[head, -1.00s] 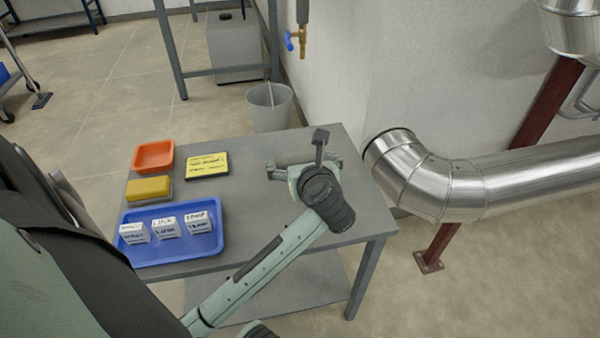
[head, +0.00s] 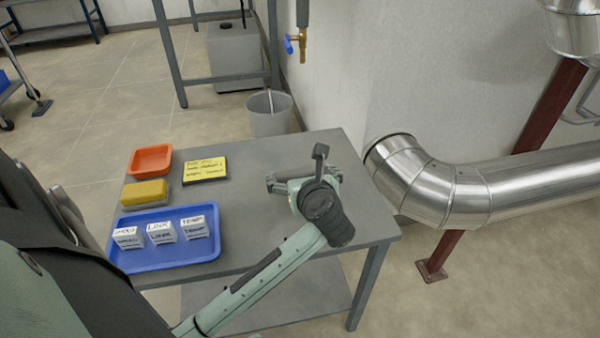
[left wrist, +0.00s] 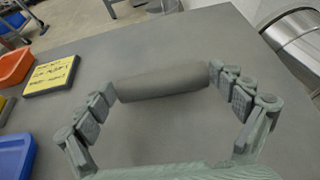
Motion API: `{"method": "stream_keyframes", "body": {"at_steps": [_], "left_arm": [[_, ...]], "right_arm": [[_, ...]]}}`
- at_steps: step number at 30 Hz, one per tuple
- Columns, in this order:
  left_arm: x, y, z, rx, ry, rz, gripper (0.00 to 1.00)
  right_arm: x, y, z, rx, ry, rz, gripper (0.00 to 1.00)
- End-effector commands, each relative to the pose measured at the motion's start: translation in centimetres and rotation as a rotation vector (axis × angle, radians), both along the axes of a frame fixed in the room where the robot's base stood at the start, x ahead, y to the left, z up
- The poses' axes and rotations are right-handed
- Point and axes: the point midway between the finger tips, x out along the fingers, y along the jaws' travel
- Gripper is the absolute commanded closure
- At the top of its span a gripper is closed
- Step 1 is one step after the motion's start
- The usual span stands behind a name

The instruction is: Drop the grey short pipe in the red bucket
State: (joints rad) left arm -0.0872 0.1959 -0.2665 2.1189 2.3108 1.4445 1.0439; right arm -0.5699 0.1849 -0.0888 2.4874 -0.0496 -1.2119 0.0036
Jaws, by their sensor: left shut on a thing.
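The grey short pipe (left wrist: 163,82) is a plain dark grey cylinder, lying crosswise between the fingers of my left gripper in the left wrist view. My left gripper (head: 304,178) is shut on it, a finger at each end, over the right part of the grey table. Whether the pipe touches the tabletop is unclear. In the head view the gripper and wrist largely hide the pipe. No red bucket shows in these views. A grey bucket (head: 269,121) stands on the floor behind the table. My right gripper is not in view.
The grey table (head: 245,220) holds an orange-red tray (head: 150,160), a yellow sign (head: 205,170), a yellow sponge (head: 145,194) and a blue tray (head: 165,262) with labelled white blocks. A large metal pipe (head: 440,190) runs close to the table's right edge.

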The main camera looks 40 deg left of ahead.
Motion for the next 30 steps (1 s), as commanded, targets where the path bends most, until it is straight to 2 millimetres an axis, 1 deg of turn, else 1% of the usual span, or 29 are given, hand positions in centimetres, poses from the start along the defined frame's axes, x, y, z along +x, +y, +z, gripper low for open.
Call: {"method": "stream_keyframes", "body": {"at_steps": [5,6,7,18,21,24,30], "left_arm": [[0.0,0.0,-0.1,0.001,-0.001,0.000,0.42],[0.0,0.0,-0.2,0.000,0.000,0.001,0.02],[0.0,0.0,-0.2,0.000,0.000,0.001,0.00],[0.0,0.0,-0.1,0.000,0.000,0.000,0.00],[0.0,0.0,0.3,0.001,-0.001,0.000,0.00],[-1.1,-1.4,0.8,-0.006,0.001,-0.001,0.00],[-3.9,-4.4,2.9,-0.006,0.000,0.001,0.00]], "right_arm": [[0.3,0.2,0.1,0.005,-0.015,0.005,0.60],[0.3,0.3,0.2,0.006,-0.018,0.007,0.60],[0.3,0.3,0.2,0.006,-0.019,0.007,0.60],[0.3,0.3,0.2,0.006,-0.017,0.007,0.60],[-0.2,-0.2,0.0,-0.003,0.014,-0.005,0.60],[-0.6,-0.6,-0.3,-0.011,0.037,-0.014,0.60],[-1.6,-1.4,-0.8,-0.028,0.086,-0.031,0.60]]}}
